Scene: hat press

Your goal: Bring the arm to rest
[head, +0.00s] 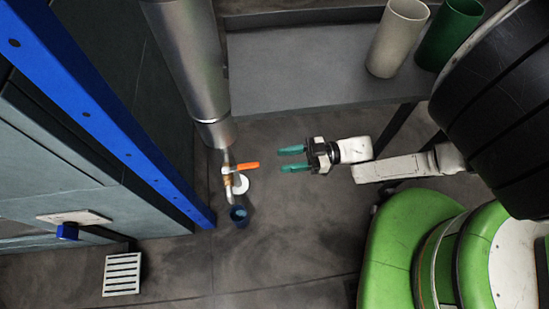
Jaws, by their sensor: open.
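My gripper (292,160) is near the middle of the head view, with its two teal fingers apart and nothing between them. It points left toward an orange-handled valve (245,166) on a thin pipe below a large metal cylinder (190,60). A clear gap shows between the fingertips and the orange handle. My white arm reaches in from the right, above the green base.
A grey bench (300,75) stands behind my gripper, with a cream cup (397,38) and a green cup (450,35) on it. A dark blue cup (239,216) is below the pipe. A blue beam (95,115) and a floor grate (122,274) lie left.

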